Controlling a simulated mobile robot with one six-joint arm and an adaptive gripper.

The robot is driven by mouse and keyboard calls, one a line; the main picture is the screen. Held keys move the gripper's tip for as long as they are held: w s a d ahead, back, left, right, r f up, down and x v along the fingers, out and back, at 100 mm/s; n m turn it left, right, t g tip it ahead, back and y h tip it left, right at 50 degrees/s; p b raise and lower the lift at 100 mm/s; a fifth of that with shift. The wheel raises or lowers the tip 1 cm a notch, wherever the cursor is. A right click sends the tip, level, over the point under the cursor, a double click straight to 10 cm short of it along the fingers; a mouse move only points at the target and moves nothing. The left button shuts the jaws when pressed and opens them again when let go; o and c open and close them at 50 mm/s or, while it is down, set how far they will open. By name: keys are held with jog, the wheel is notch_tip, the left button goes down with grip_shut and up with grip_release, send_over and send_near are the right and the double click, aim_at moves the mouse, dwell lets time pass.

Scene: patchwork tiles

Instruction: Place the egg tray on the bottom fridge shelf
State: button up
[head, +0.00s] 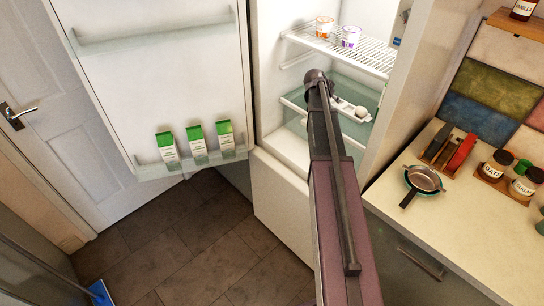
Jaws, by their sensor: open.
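A white, egg-tray-like piece (343,104) with a pale rounded shape, likely an egg, at its right end shows in the head view, inside the open fridge. It is at the level of the greenish glass shelf (292,103), below the wire shelf. My arm covers its left part, and I cannot tell whether it rests on the glass. My arm reaches from the bottom of the picture into the fridge, its dark rounded end just left of and above the tray. My gripper's fingers are hidden behind the arm.
The wire shelf (362,54) above holds two small cups, orange (324,27) and purple (351,37). The open fridge door (160,85) at left carries several green-topped cartons (197,143). The counter (450,225) at right holds a pan (423,179) and jars.

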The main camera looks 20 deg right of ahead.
jog(key=s+a+f+n+g+y, duration=0.1)
jog(key=s+a+n, duration=0.3)
jog(key=s+a, duration=0.4)
jog(key=s+a+f+n+g+y, duration=0.1)
jog(key=s+a+n+y, duration=0.3)
jog(key=a, duration=1.5)
jog(key=s+a+f+n+g+y, duration=0.1)
jog(key=s+a+f+n+y, duration=0.2)
jog(key=s+a, duration=0.9)
jog(key=shift+s+a+n, duration=0.3)
jog(key=shift+a+n, duration=0.55)
jog(key=shift+n, duration=0.25)
jog(key=shift+f, duration=0.1)
jog(key=shift+c, duration=0.2)
